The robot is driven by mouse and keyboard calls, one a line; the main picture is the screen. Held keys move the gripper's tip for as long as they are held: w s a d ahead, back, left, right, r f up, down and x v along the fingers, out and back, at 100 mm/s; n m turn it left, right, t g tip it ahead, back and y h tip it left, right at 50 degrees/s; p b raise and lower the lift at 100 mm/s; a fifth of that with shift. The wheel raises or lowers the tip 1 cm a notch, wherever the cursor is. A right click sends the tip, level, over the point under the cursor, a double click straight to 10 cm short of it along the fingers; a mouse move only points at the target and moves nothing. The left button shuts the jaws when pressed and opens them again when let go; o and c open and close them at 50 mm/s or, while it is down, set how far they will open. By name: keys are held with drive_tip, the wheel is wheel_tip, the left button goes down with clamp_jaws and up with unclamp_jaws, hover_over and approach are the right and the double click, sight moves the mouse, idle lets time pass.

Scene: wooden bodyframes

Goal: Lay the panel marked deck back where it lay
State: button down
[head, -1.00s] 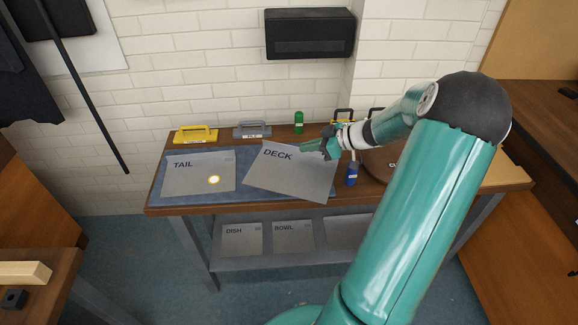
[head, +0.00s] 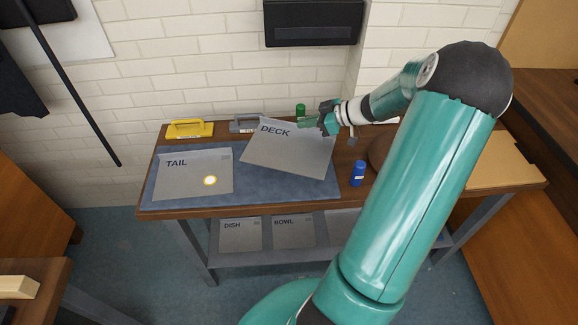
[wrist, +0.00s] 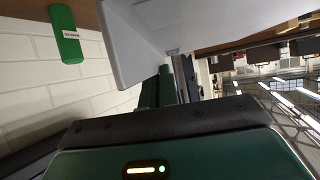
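The deck panel (head: 285,158), a thin grey sheet marked DECK, is held tilted above the blue mat (head: 212,198) on the bench. My gripper (head: 311,122) is at its upper right edge, shut on it. In the wrist view the panel (wrist: 200,30) is a pale sheet running between the fingers (wrist: 166,85). The tail panel (head: 195,178) lies flat on the left part of the mat, with a round white-yellow marker (head: 210,181) on it. The mat's right part lies under the deck panel and is partly hidden by it.
Panels marked DISH (head: 240,238) and BOWL (head: 293,234) are on the lower shelf.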

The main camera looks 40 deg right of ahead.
drive_tip(key=shift+s, duration=0.2)
drive_tip(key=shift+w+d+f, duration=0.1)
drive_tip(key=shift+d, duration=0.05)
drive_tip(key=shift+w, duration=0.1)
drive_tip(key=shift+s+a+r, duration=0.2)
drive_tip(key=shift+r, duration=0.05)
drive_tip(key=shift+d, duration=0.15)
wheel_tip(320, 180, down, 10)
drive_tip(key=shift+r, duration=0.1)
drive_tip(key=c, duration=1.7)
unclamp_jaws()
